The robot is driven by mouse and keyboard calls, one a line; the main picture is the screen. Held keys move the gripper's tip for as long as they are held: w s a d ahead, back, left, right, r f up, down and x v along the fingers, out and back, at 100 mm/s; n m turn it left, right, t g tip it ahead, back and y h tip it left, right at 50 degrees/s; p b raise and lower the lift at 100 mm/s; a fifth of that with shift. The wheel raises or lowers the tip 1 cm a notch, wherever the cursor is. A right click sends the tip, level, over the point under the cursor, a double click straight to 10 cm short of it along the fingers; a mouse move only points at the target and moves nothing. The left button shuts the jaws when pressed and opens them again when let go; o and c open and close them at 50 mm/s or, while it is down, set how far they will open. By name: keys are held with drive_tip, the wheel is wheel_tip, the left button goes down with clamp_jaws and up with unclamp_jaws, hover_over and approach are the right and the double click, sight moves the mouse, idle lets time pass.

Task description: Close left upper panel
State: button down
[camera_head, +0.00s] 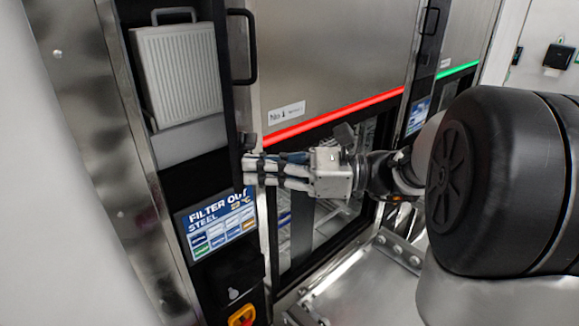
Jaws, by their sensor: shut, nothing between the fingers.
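I cannot tell which of these is the left upper panel. My gripper (247,171) is shut and empty. It points left below the red strip, its fingertips over the column's right edge in the picture. I cannot tell whether they touch it.
A lit "Filter out" label (216,222) is on the column, with a red and yellow switch (242,316) below. Under the red strip is an opening with racks inside. A second steel panel (467,32) with a green strip stands right. My arm covers the lower right.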

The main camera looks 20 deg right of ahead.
drive_tip(key=shift+x, duration=0.85)
drive_tip(key=shift+w+a+m+t, duration=0.15)
drive_tip(key=shift+a+m+t, duration=0.2)
drive_tip(key=shift+a, duration=0.25)
drive_tip(key=m+t+h, duration=0.2)
drive_tip(key=t+h, duration=0.1)
approach(147, 154)
drive_tip(key=a, duration=0.3)
drive_tip(key=w, duration=0.1)
drive_tip(key=w+a+b, duration=0.1)
drive_tip(key=w, duration=0.1)
drive_tip(key=shift+w+f+m, duration=0.2)
drive_tip(key=shift+m, duration=0.05)
drive_tip(key=shift+w+a+r+b, duration=0.1)
drive_tip(key=shift+w+a+b, duration=0.25)
drive_tip(key=shift+w, duration=0.05)
drive_tip(key=shift+d, duration=0.1)
